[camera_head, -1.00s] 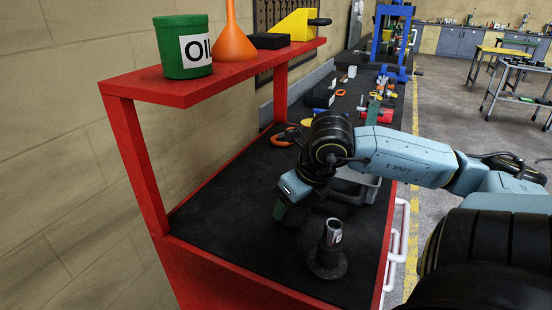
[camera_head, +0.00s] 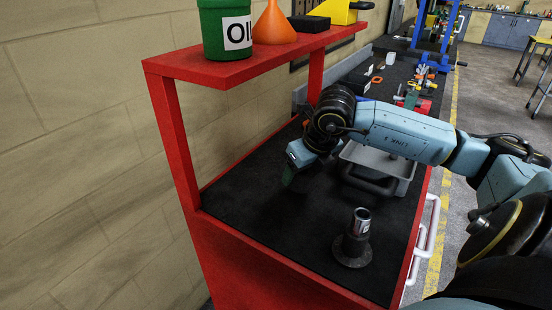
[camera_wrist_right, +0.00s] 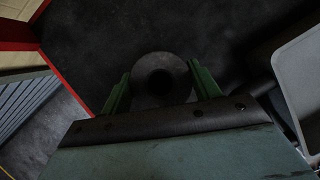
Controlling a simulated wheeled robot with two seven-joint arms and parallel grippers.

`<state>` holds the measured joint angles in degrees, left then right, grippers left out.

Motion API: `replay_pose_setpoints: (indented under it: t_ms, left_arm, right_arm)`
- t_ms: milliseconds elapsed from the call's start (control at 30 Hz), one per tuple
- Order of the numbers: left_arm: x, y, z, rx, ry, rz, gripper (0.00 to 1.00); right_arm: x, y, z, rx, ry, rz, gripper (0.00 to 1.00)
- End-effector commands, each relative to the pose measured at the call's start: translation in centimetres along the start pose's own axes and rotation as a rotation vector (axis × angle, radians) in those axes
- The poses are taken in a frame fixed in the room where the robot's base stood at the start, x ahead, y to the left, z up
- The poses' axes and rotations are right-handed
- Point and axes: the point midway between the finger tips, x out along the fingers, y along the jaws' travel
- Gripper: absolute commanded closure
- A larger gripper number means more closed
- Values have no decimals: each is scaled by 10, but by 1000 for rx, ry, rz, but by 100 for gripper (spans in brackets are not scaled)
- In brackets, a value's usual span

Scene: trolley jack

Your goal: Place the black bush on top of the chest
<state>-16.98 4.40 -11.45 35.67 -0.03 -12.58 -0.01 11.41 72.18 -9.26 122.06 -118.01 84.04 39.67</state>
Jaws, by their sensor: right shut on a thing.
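The red chest (camera_head: 235,255) has a black top and fills the middle of the head view. My right gripper (camera_head: 289,176) hangs over the chest's top, left of the grey tray, with a green finger showing. In the right wrist view, the black bush (camera_wrist_right: 162,75), a dark round piece with a hole, sits between the green fingers of this gripper (camera_wrist_right: 161,88), which is shut on it. In the head view the bush is lost against the dark top. I cannot tell whether it touches the top. My left gripper is not in view.
A dark flanged stand with a metal sleeve (camera_head: 354,242) stands upright at the chest's front right. A grey tray (camera_head: 377,166) lies behind it. A red shelf (camera_head: 205,70) with an oil can (camera_head: 226,30) and orange funnel (camera_head: 272,26) overhangs the left. The front-left top is clear.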

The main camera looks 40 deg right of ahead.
Motion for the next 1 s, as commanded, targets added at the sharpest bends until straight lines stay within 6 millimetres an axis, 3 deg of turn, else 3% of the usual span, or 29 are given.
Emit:
replay_pose_setpoints:
  t_ms: [533,733,1000]
  left_arm:
    - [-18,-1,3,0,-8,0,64]
    - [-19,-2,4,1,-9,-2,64]
    - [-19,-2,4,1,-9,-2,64]
  right_arm:
    - [33,1,88,2,-6,3,88]
    - [39,1,97,-2,-4,1,88]
    - [66,1,85,-1,-1,1,88]
